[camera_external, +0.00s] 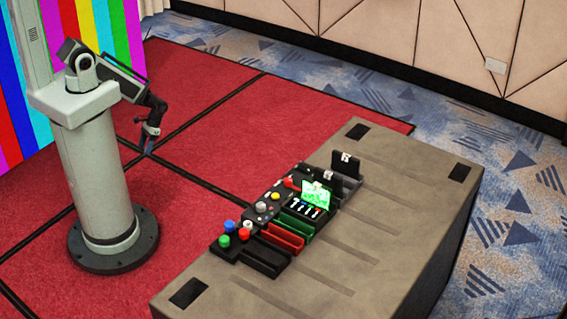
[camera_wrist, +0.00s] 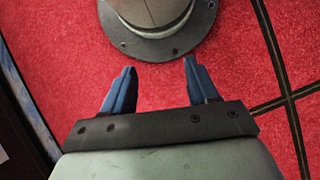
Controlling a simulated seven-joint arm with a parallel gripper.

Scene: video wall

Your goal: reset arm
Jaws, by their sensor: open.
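My gripper (camera_external: 149,136) hangs from the end of my arm, to the right of my pedestal and above the red floor. It points down and is well apart from the table. In the wrist view its two blue fingers (camera_wrist: 157,88) are spread wide with nothing between them. Below them the wrist view shows the red floor (camera_wrist: 155,88) and the round bolted foot of my own pedestal.
A grey-brown table (camera_external: 400,230) stands at the right. A row of black modules with coloured knobs (camera_external: 261,207), a lit green panel (camera_external: 316,195) and red and green trays lies along its near-left edge. A striped colour wall (camera_external: 112,40) is behind my arm. The red floor between is clear.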

